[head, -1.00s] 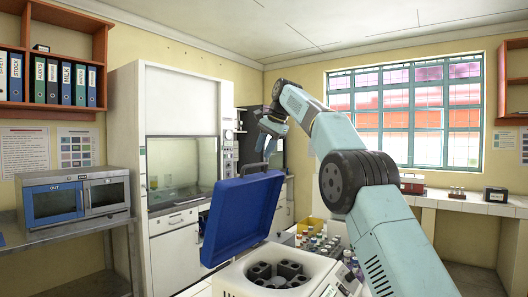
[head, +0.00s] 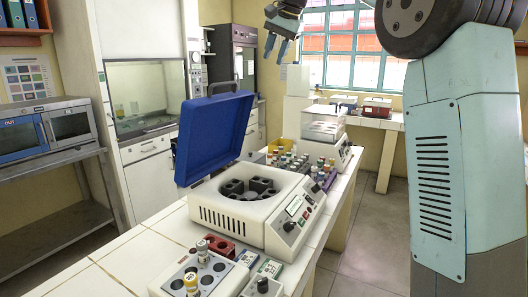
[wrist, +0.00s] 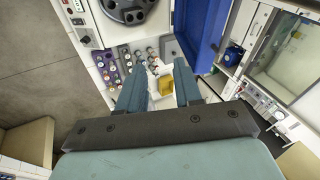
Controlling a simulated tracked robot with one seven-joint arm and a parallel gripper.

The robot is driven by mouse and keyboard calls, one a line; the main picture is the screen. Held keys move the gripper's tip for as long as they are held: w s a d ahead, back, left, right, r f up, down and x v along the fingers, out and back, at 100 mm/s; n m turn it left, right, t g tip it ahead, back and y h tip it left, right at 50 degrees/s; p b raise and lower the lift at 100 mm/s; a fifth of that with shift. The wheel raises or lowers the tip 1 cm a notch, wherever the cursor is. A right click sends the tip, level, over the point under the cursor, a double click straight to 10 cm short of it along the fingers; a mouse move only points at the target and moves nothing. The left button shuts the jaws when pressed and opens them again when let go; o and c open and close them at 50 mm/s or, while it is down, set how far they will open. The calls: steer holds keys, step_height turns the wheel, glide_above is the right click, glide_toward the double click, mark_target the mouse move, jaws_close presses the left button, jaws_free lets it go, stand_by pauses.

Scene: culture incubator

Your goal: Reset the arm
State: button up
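My gripper (head: 281,35) is raised high above the bench, near the top middle of the head view. Its two blue fingers point down and stand apart with nothing between them. In the wrist view the gripper (wrist: 160,92) also shows two separate fingers, with a gap between them. A white centrifuge (head: 258,213) with an open blue lid (head: 213,135) stands on the bench below the gripper. Its dark rotor (head: 250,188) is exposed.
Racks of vials (head: 290,161) stand behind the centrifuge, beside a white device with a clear cover (head: 323,124). A tube block (head: 195,277) stands at the near bench end. A fume hood (head: 146,95) and a shelf with an oven (head: 48,127) are at left. Floor at right is clear.

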steer(key=s+d+f+n+h, duration=0.1)
steer(key=s+d+f, duration=0.45)
steer(key=s, duration=0.45)
steer(key=s+d+f+n+t+h, duration=0.1)
steer(key=s+d+f, duration=0.45)
steer(key=s, duration=0.35)
steer(key=s+d+f+n+h, duration=0.1)
steer(key=s+d+f, duration=0.4)
steer(key=s, duration=0.5)
steer(key=s+d+f+n, duration=0.1)
steer(key=s+d+f, duration=0.3)
steer(key=s+f, duration=0.6)
steer(key=shift+s+d+f+t, duration=0.15)
steer(key=shift+t, duration=0.15)
